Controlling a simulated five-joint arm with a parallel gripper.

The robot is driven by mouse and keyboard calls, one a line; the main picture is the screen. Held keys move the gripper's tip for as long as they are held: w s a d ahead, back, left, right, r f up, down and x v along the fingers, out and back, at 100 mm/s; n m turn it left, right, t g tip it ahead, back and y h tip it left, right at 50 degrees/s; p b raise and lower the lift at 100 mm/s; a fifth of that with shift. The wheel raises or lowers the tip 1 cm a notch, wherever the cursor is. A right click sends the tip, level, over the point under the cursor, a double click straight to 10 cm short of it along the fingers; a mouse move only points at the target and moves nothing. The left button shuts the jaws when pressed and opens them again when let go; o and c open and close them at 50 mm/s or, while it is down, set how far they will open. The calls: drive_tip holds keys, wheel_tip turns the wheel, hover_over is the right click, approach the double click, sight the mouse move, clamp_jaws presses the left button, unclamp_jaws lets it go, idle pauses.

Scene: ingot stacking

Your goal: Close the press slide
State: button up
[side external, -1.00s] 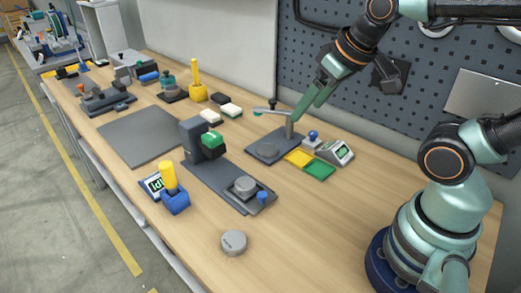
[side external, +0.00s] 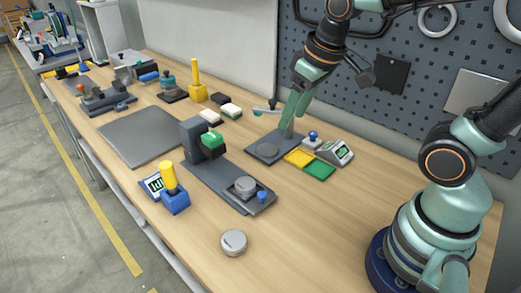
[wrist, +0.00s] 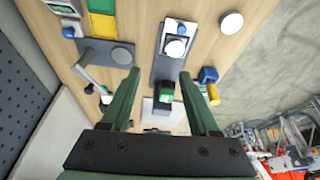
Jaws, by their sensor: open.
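The press (side external: 193,143) is a dark upright with a green-topped head at the back of a long dark base. Its slide (side external: 243,194), carrying a round grey disc (side external: 245,185), sits at the front end of the base, apart from the head. A blue knob (side external: 262,197) is at the slide's front. In the wrist view, the slide's white-looking disc (wrist: 176,48) and blue knob (wrist: 181,28) lie ahead of the green head (wrist: 165,94). My gripper (side external: 290,116) is open and empty, above the table behind the press; its two green fingers (wrist: 160,76) are spread in the wrist view.
A stand with an arm (side external: 265,150) is close below my gripper. Yellow and green pads (side external: 319,169) and a small meter (side external: 335,152) lie right of it. A grey puck (side external: 233,242) lies in front of the press; a yellow-handled blue tool (side external: 175,203) stands left. The front right table is clear.

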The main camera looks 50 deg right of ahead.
sight(262, 193)
drive_tip(key=w+a+f+g, duration=0.1)
drive_tip(key=f, duration=0.5)
drive_tip(key=w+a+f+n+g, duration=0.1)
drive_tip(key=a+f, duration=0.1)
drive_tip(key=f, duration=0.5)
drive_tip(key=w+a+f+n+g, duration=0.1)
drive_tip(key=a+f, duration=0.1)
drive_tip(key=f, duration=0.4)
drive_tip(key=shift+w+a+f+g, duration=0.2)
drive_tip(key=shift+w+f+g, duration=0.15)
drive_tip(key=shift+g, duration=0.05)
clamp_jaws()
idle(0.8)
